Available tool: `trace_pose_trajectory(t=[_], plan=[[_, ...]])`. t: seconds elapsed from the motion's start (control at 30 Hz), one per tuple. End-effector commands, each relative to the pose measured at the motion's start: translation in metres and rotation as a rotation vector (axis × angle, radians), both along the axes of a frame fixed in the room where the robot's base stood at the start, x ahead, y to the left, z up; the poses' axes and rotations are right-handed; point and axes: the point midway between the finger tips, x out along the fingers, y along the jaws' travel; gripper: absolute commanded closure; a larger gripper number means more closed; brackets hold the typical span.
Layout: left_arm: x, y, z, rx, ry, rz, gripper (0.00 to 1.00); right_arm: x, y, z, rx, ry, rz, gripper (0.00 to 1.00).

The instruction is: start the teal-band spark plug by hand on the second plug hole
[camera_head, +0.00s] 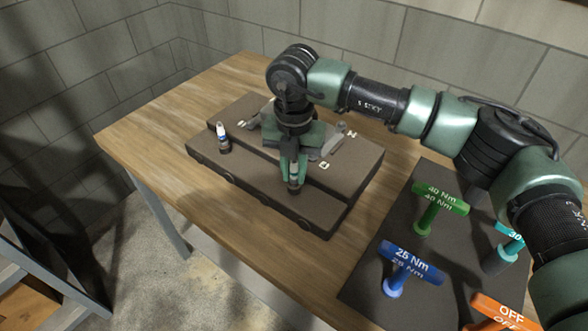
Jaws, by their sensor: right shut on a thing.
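My right gripper (293,184) comes down over the front ledge of the dark brown engine block (230,180), fingers pointing down. It is shut on a small, slim thing, apparently a spark plug (294,171), mostly hidden between the fingers. I cannot make out its band colour, or whether its tip is in a plug hole. Another spark plug (223,138), with a white top and a blue band, stands upright on the ledge to the left. The plug hole under my gripper is hidden. My left gripper is not in view.
A dark mat (365,273) at the right holds T-handle tools: green 40 Nm (440,200), blue 25 Nm (408,262), a teal one (508,240) and orange OFF (504,316). The wooden table (140,133) is bare at the left. A block wall stands behind.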

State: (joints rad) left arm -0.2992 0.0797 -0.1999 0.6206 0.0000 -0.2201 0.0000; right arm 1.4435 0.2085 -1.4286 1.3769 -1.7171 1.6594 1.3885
Motion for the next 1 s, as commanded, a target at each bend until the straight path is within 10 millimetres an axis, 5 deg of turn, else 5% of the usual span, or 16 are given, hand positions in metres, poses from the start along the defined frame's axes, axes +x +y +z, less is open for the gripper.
trace_pose_trajectory(t=[0.37,0.6,0.77,0.8,0.83,1.0], plan=[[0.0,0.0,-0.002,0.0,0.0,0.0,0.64,0.0,0.0,-0.001,0.0,0.0,-0.015,1.0],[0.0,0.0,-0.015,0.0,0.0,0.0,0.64,0.001,0.0,-0.004,0.0,-0.001,-0.333,1.0],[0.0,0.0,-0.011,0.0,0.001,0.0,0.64,0.0,0.0,-0.001,0.0,0.0,-0.332,1.0],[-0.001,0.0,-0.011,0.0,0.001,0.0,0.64,0.0,0.0,-0.001,0.0,0.0,-0.332,0.7],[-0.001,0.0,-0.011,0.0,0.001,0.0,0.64,0.001,0.0,-0.001,0.0,0.0,-0.332,0.61],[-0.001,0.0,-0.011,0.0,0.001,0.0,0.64,0.001,0.0,-0.001,0.0,0.0,-0.33,0.55]])
